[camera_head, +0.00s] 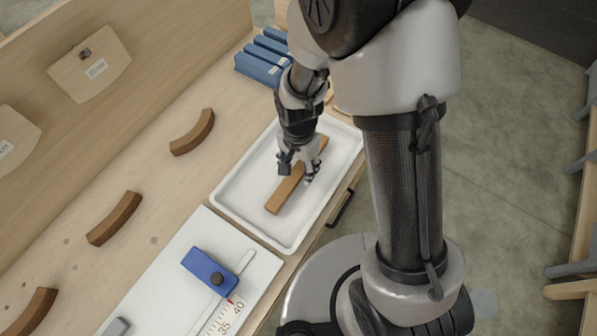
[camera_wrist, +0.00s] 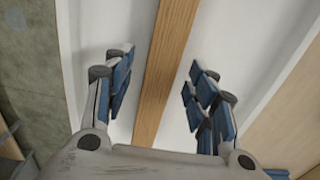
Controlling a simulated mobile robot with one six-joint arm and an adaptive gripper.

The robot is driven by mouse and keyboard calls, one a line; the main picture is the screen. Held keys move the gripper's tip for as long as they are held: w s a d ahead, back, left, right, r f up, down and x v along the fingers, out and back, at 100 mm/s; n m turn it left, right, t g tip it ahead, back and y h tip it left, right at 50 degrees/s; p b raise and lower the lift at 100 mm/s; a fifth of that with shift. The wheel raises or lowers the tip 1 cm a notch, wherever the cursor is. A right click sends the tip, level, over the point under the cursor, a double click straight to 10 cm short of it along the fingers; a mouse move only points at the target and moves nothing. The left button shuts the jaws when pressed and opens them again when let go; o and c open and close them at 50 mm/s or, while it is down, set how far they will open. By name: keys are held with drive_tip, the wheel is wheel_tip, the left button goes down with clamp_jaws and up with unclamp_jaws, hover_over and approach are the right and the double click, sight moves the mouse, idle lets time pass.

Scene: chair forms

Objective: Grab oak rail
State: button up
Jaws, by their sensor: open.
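The oak rail (camera_head: 284,193) is a straight, light brown wooden bar lying in a white tray (camera_head: 228,202) on the workbench. In the wrist view the oak rail (camera_wrist: 168,62) runs lengthwise between the two fingers, with a gap on each side. My gripper (camera_head: 298,178) is over the rail and hides part of its middle in the head view. In the wrist view my gripper (camera_wrist: 158,92) is open, with its blue-padded fingers on either side of the rail. I cannot tell how far the fingertips are above the tray floor.
Several curved brown wooden pieces (camera_head: 192,132) lie on the bench left of the tray. A blue block (camera_head: 209,270) sits on a white measuring board (camera_head: 168,296) in front. Blue boxes (camera_head: 262,66) stand behind the tray. The tray's raised rim surrounds the rail.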

drive_tip(key=shift+f, duration=0.8)
drive_tip(key=shift+r, duration=0.1)
drive_tip(key=shift+c, duration=0.2)
clamp_jaws()
